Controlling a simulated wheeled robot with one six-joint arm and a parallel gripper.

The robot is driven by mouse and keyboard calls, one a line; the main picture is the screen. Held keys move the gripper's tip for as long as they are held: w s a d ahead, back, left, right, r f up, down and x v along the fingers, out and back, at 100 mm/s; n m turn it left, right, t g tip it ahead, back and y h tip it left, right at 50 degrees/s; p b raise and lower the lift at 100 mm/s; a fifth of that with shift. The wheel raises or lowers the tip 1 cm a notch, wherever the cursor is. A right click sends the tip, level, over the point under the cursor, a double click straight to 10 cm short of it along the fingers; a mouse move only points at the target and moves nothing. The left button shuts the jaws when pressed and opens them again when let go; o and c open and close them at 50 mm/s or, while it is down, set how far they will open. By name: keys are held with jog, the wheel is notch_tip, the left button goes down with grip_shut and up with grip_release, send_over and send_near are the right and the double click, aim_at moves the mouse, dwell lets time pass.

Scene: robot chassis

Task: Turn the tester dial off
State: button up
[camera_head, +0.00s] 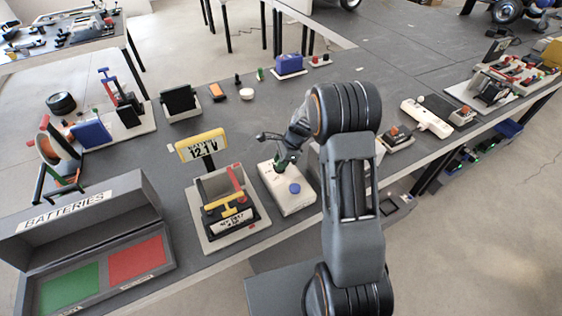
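The tester stand shows a yellow display (202,146) reading 12.1 V above a grey tray (199,224), which holds a battery (229,219) with red and yellow parts. Beside it on the right is a white box (293,203) with a round blue knob or button (295,188). I cannot tell for sure which part is the tester dial. My gripper (270,150) is over the back end of the white box, its fingers spread apart. A small dark green part (281,168) shows by the lower finger; contact cannot be told. My arm hides the table to the right.
An open grey BATTERIES box (92,220) with green and red pads stands at left. A black stand (179,101), an orange item (219,92) and a blue box (289,64) are behind. A white strip (426,117) lies at right. The middle back table is mostly clear.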

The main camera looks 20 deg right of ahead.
grip_shut()
jog(key=shift+n, duration=0.3)
jog(key=n+g, duration=0.1)
jog(key=n, duration=0.2)
jog(key=n+g, duration=0.1)
jog(key=n, duration=0.1)
jog(key=shift+w+n+h, duration=0.15)
jog(key=shift+n+h, duration=0.25)
jog(key=n+g, duration=0.1)
jog(key=n, duration=0.1)
jog(key=n+g+h+b, duration=0.1)
jog(key=n, duration=0.2)
jog(key=shift+a, duration=0.1)
jog(key=shift+r+n, duration=0.1)
jog(key=shift+n, duration=0.3)
jog(key=shift+o, duration=2.2)
grip_release()
